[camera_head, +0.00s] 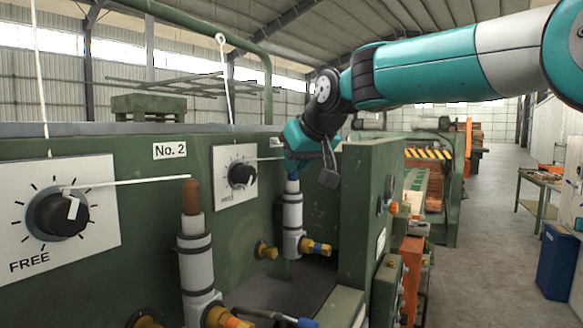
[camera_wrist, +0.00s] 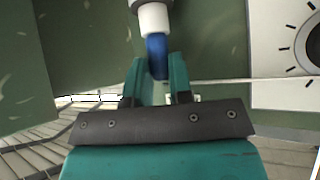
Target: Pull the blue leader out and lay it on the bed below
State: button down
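The bed (camera_head: 290,285) is a dark surface below the cylinders.
A nearer white cylinder (camera_head: 197,255) with a brown top stands to the left. Two dials (camera_head: 65,213) are on the green panel, with thin white lines running from them. A green upright housing (camera_head: 365,215) stands to the right of my gripper. Brass fittings (camera_head: 315,247) jut out.

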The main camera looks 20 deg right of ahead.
jog(key=shift+r, duration=0.15)
notch_tip(320, 180, up, 6)
jog(key=p, duration=0.5)
jog(key=shift+f, duration=0.25)
dwell(0.5)
dwell(0.7)
